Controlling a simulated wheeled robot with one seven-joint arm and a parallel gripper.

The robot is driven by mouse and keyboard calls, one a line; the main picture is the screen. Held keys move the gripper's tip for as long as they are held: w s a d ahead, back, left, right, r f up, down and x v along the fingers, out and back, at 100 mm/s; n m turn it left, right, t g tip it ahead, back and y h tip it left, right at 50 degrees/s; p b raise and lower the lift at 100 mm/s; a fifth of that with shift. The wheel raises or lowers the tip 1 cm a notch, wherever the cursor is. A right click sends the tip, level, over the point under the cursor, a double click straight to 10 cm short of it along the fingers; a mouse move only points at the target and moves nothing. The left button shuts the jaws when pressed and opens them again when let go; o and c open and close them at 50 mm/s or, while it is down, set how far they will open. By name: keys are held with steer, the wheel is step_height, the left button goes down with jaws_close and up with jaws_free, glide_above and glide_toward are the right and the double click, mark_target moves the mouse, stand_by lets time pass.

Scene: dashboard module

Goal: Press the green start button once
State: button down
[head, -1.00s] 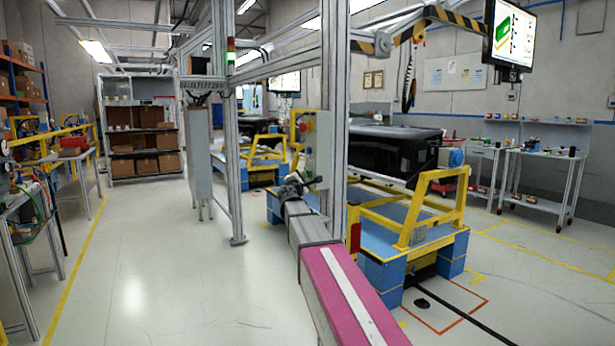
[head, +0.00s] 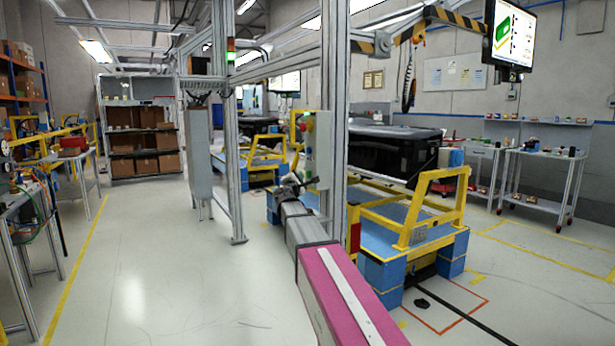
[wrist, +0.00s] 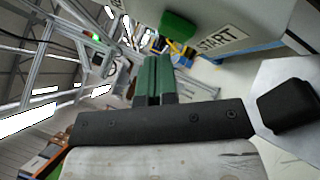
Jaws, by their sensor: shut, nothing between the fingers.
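The green start button (wrist: 180,25) shows large at the top of the wrist view, on a pale panel beside a "START" label (wrist: 217,42). My gripper (wrist: 152,62) has dark green fingers closed together with nothing between them. In the wrist view the fingertips lie just below and left of the button in the picture. I see a gap there and cannot tell the depth. In the head view my gripper (head: 304,184) is beside the lower part of the control box (head: 322,150) on the grey post. The green button cannot be made out clearly there.
The grey metal post (head: 334,110) stands right beside my gripper. A blue and yellow cart (head: 415,240) with a black case (head: 395,155) is to the right. The floor left of my arm is clear up to a side table (head: 25,215).

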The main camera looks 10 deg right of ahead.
steer(key=shift+a, duration=0.1)
steer(key=shift+s+a, duration=0.25)
steer(key=shift+a, duration=0.55)
steer(key=shift+s+a, duration=0.3)
steer(key=shift+a, duration=0.45)
steer(key=shift+s+a, duration=0.25)
steer(key=shift+a, duration=0.55)
